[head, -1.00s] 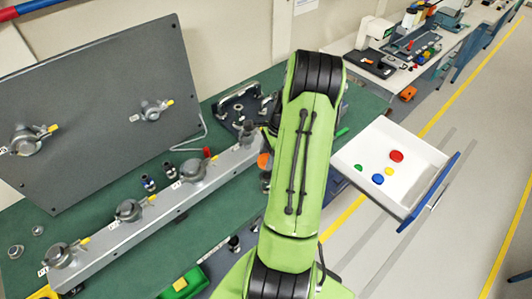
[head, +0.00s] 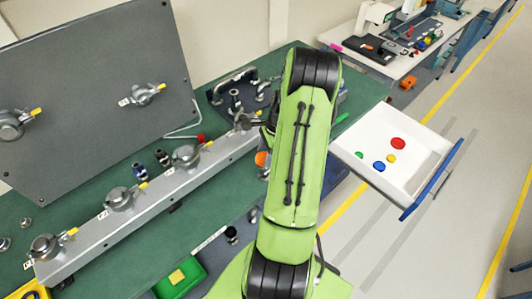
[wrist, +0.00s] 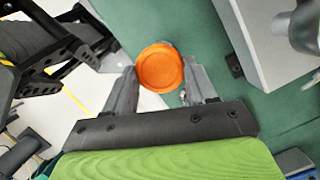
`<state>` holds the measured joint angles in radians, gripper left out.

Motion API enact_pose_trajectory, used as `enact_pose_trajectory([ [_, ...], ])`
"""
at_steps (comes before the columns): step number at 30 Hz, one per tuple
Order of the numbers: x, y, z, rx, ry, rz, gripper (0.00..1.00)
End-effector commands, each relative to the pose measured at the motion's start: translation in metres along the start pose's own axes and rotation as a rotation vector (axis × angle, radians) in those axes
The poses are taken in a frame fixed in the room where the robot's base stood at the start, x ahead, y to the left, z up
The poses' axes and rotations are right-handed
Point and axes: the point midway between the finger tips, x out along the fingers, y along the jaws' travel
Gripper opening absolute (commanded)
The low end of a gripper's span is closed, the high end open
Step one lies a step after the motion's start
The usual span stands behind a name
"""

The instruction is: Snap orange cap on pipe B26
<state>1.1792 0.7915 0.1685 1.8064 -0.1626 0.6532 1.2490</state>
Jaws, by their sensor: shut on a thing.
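The orange cap (wrist: 160,67) is a round disc, held between the two grey fingers of my gripper (wrist: 161,88) in the wrist view. In the head view a bit of the orange cap (head: 261,158) shows at the left side of my arm, which hides the gripper. Several capped, clamped pipe ends stand on a grey rail (head: 150,207) on the green bench, among them a near one (head: 45,247), a middle one (head: 120,198) and a farther one (head: 187,156). Their labels are too small to read, so I cannot tell which is B26.
A tilted grey panel (head: 90,60) with clamped ports stands at the back left. An open white drawer (head: 365,135) holding several coloured discs juts out at the right. A green tray (head: 190,278) lies in front of the rail. A grey block (wrist: 265,45) is at the wrist view's upper right.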

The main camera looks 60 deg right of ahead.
Motion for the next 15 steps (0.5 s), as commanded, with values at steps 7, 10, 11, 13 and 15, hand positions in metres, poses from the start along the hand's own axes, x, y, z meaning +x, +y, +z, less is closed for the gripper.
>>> enact_pose_trajectory([
  [7,0.0006,0.0,-0.0002,0.0,0.0,0.0,0.28],
  [10,0.0022,0.0,-0.0007,0.0,0.0,0.0,0.28],
  [11,0.0027,0.0,-0.0008,0.0,0.0,0.0,0.28],
  [13,0.0037,0.0,-0.0011,0.0,0.0,0.0,0.28],
  [15,0.0048,0.0,-0.0014,0.0,0.0,0.0,0.28],
])
